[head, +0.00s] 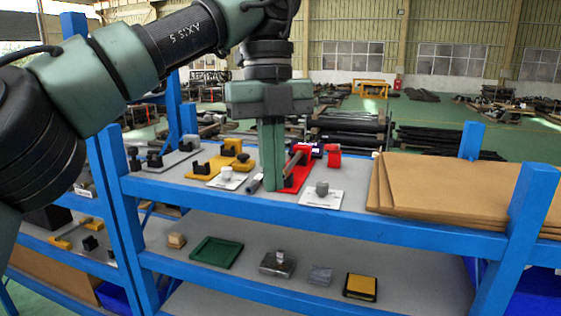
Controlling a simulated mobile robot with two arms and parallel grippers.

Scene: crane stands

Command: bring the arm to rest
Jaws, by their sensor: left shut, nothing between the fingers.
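My left arm comes in from the left and arches over the blue shelf rack (290,220). My left gripper (272,186) points straight down over the top shelf, its green fingers together with nothing between them. The fingertips are in front of a red stand (298,176) and beside a grey rod-like piece (254,184). I cannot tell whether they touch either one. My right gripper is not in the picture.
Brown boards (450,188) lie at right. The lower shelf holds a green tray (216,252) and a yellow-black box (360,287).

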